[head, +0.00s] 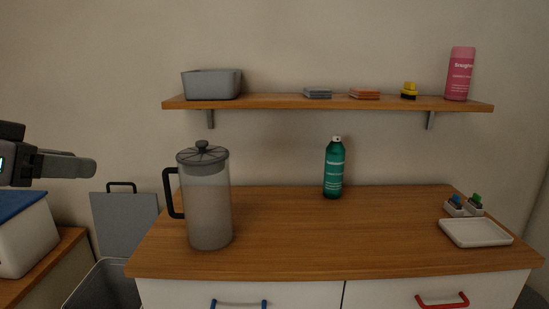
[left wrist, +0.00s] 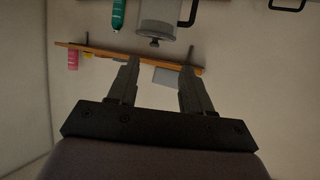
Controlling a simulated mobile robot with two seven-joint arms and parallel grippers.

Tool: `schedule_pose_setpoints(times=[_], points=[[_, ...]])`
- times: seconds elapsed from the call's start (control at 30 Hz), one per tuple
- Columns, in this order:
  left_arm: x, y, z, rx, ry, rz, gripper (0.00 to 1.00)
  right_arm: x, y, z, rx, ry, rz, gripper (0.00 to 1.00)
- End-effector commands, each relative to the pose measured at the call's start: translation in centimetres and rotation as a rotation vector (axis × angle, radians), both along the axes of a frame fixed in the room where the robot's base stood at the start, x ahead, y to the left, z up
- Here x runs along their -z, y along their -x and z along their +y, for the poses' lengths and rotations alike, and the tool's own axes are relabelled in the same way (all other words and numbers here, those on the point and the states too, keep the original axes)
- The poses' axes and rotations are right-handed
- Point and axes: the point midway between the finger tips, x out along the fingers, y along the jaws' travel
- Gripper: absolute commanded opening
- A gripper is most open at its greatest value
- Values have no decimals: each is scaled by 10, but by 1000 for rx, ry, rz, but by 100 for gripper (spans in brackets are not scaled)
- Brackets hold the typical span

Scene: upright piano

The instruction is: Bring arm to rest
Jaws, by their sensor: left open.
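My left gripper (head: 92,167) comes in from the left edge in the head view, seen side-on, in the air left of the wooden counter. In the left wrist view its two fingers stand apart, and the gripper (left wrist: 158,75) has nothing between them. It touches nothing that I can see. My right gripper is not in view. No piano shows in either view.
A lidded jug (head: 208,205) and a green spray can (head: 334,168) stand on the counter (head: 280,235), with a white tray (head: 475,233) at right. The wall shelf (head: 275,102) holds a grey bin (head: 212,84) and a pink canister (head: 460,74). An open bin (head: 100,285) stands left. The counter's middle is clear.

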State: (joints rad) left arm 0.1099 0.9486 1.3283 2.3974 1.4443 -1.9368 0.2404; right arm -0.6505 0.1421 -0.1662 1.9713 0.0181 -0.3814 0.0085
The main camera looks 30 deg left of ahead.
Motion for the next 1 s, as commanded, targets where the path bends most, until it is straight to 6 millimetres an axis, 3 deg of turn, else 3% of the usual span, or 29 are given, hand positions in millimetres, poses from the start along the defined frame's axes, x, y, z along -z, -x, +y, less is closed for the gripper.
schedule_pose_setpoints(times=[0.03,0.2,0.43,0.57,0.7,0.8,1.0], points=[[26,-15,0,-3,25,67,50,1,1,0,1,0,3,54],[100,-50,-3,-33,51,237,50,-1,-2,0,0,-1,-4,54],[224,-68,-36,-33,42,485,50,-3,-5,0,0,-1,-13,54],[289,-60,-70,-6,19,607,50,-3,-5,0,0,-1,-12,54],[349,-39,-116,44,-10,716,50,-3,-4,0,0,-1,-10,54],[381,-21,-152,90,-32,774,50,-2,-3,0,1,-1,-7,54],[415,16,-221,182,-61,835,50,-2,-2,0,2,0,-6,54]])
